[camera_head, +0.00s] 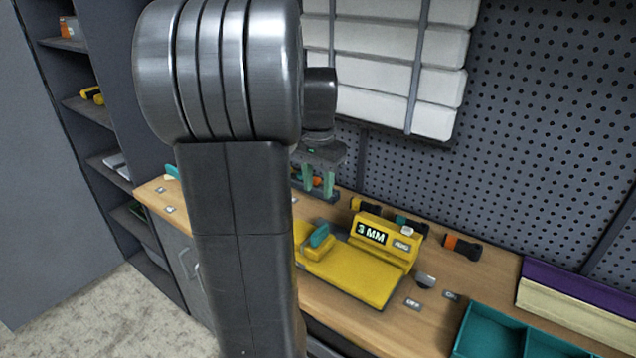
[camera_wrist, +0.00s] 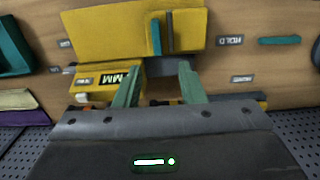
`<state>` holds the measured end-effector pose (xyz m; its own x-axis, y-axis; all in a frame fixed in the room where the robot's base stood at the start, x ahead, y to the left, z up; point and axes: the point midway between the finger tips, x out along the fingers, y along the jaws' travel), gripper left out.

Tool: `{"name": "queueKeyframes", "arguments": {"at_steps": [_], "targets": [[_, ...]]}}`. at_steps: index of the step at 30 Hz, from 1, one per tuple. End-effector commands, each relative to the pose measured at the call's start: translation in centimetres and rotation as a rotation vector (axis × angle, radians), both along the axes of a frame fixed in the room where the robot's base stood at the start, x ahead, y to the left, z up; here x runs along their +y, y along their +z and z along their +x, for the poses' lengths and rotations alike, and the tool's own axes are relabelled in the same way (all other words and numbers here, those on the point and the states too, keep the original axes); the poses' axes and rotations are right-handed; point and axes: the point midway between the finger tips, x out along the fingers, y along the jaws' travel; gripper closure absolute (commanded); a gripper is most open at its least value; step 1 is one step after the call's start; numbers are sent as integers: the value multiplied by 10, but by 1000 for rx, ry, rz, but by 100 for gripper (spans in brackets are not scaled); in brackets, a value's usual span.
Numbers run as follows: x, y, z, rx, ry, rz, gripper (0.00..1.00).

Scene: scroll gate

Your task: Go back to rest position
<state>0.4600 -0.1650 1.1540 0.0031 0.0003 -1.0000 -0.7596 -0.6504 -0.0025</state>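My gripper (camera_head: 318,182) hangs above the back part of the wooden workbench, its two green fingers apart. In the wrist view my gripper (camera_wrist: 158,84) shows its fingers spread with nothing between them. The yellow machine (camera_head: 352,277) with a "3 MM" display stands on the bench, to the right of my gripper in the head view. It also shows in the wrist view (camera_wrist: 100,35), beyond the fingertips. A teal handle (camera_head: 319,235) stands on the machine. My dark arm hides part of the bench and of the machine's left side.
Dark flashlights with orange or yellow ends (camera_head: 461,247) lie along the back of the bench (camera_head: 440,320). A teal bin (camera_head: 490,330) and a purple and cream block (camera_head: 575,300) are at the right. A pegboard (camera_head: 555,120) rises behind. Shelves (camera_head: 85,110) stand at the left.

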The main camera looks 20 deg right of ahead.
Motion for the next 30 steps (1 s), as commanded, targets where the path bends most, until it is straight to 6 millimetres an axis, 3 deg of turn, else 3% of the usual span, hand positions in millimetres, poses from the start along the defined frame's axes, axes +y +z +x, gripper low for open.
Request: {"name": "queueKeyframes", "arguments": {"at_steps": [6, 11, 30], "targets": [[0, -2, 0, 1, 0, 0, 64], [0, -16, 0, 3, 0, 1, 64], [-1, -133, -1, 6, -1, 0, 64]]}}
